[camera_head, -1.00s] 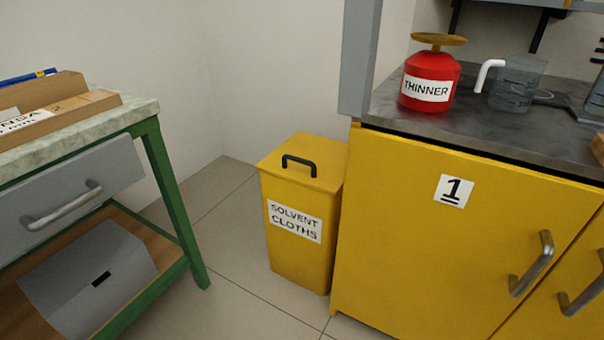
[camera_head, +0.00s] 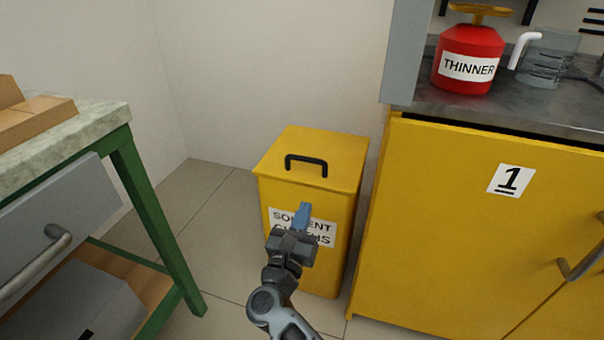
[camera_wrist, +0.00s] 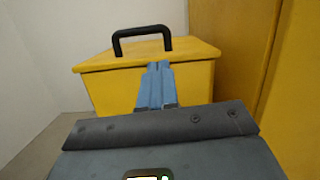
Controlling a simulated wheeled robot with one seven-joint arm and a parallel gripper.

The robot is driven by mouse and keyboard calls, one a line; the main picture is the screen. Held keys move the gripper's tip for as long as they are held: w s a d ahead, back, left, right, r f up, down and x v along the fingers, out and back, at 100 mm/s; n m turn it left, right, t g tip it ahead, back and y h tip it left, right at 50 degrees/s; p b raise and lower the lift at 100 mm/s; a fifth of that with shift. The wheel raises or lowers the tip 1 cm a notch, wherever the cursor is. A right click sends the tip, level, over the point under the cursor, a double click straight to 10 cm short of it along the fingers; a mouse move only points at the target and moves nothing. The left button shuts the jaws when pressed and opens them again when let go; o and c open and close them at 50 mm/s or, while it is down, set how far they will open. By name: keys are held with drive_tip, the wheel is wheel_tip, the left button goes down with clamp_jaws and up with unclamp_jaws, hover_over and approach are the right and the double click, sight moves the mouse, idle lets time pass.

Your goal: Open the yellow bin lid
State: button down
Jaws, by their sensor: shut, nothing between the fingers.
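The yellow bin (camera_head: 345,215) stands on the floor with a label on its front, partly hidden by my arm. Its yellow lid (camera_head: 335,152) is closed and has a black handle (camera_head: 306,160) on top. In the wrist view the lid (camera_wrist: 195,52) and its handle (camera_wrist: 142,36) are just ahead. My gripper (camera_head: 304,208) is in front of the bin's front face, below the lid's front edge in the head view. Its blue fingers (camera_wrist: 158,72) are shut together with nothing between them, and point toward the lid below the handle. It looks apart from the handle; I cannot tell whether it touches the bin.
A yellow cabinet (camera_head: 440,220) marked 1 stands close to the bin's right, with a red thinner can (camera_head: 468,48) and a clear jug (camera_head: 545,60) on top. A green-legged workbench (camera_head: 145,190) with a grey drawer is at the left. Floor between bench and bin is clear.

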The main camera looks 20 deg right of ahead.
sight(311, 183)
drive_tip(key=shift+m, duration=0.4)
drive_tip(key=x, duration=0.3)
drive_tip(key=b+x, duration=0.1)
drive_tip(key=x, duration=0.3)
drive_tip(key=a+b+x, duration=0.1)
drive_tip(key=x, duration=0.2)
drive_tip(key=shift+w+d, duration=0.25)
drive_tip(key=shift+w, duration=0.4)
drive_tip(key=shift+r, duration=0.2)
